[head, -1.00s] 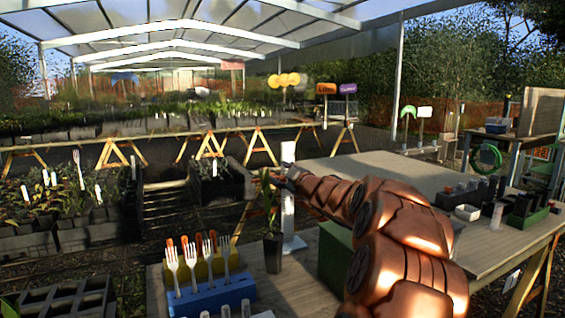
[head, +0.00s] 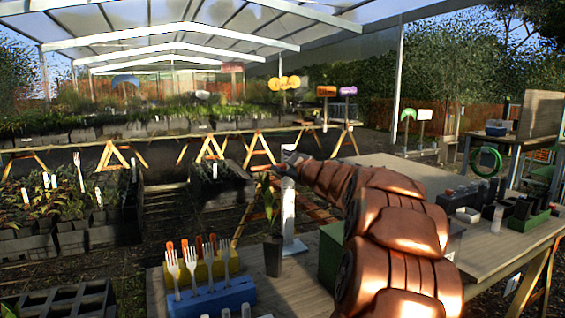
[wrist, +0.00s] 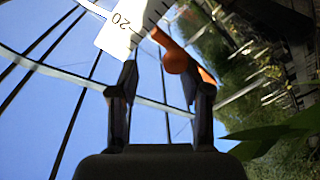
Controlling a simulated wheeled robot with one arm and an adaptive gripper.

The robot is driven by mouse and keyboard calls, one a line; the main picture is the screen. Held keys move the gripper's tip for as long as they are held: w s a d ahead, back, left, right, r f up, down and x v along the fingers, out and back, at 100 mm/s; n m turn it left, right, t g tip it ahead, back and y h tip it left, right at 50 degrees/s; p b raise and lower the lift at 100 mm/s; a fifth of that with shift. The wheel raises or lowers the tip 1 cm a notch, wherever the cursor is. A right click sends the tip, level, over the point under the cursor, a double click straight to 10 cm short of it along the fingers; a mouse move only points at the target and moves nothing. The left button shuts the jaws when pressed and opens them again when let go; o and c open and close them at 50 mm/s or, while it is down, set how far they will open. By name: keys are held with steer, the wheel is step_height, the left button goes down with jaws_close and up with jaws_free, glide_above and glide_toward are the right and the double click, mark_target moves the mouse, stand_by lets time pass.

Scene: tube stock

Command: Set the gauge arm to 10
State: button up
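The gauge is a white upright post (head: 288,215) on a base at the table's left part. In the wrist view its white scale (wrist: 118,35) shows the mark 20 and some tick lines. The orange gauge arm (wrist: 175,61) with a rounded knob shows close by the scale, ahead of and between my fingertips. My gripper (wrist: 166,75) is open, with a gap between its fingers and no clear contact with the gauge arm. In the head view my gripper (head: 288,158) is at the top of the post and covers part of it. The mark 10 cannot be made out.
A potted plant (head: 272,250) stands just left of the post, and its leaves (wrist: 275,135) reach near my right finger in the wrist view. A blue block (head: 212,297) with white forks stands at the front left. A green box (head: 330,255) is right of the post.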

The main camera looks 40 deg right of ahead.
steer(key=p+v, duration=0.1)
steer(key=v, duration=0.7)
steer(key=shift+s, duration=0.2)
stand_by(0.6)
steer(key=shift+p, duration=0.35)
